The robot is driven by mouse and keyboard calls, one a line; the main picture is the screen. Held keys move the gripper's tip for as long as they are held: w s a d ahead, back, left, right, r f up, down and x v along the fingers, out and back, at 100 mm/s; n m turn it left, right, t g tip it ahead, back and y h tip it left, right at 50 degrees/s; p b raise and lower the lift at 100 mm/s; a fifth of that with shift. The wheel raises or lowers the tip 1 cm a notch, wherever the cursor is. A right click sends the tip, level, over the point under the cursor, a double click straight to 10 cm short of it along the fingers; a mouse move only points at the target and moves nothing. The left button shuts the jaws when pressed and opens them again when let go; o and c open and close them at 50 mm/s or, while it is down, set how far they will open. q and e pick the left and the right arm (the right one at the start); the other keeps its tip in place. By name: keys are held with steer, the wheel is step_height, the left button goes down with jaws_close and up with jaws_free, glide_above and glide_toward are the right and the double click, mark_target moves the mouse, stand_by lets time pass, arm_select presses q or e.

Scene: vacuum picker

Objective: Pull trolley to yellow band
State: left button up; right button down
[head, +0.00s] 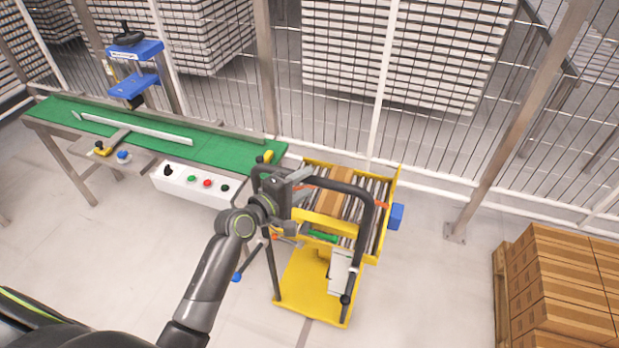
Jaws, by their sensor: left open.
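The trolley (312,283) is yellow, with a roller top (367,222) and a black tubular handle frame (368,230) on the near side. A brown carton (335,190) lies on its rollers. My left gripper (299,196) is open at the left part of the handle frame, overlapping it in the picture. I cannot tell whether the handle bar lies between the fingers or whether they touch it. My left arm hides part of the floor left of the trolley. I see no yellow band on the floor. My right gripper is out of the picture.
A green conveyor table (225,150) with a white button box (193,184) stands left of the trolley. A wire fence (440,110) runs behind. Stacked cartons on a pallet (563,285) stand at the right. The floor (430,290) between trolley and pallet is clear.

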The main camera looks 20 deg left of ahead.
arm_select(q)
steer(key=shift+x, duration=1.4)
jaws_close()
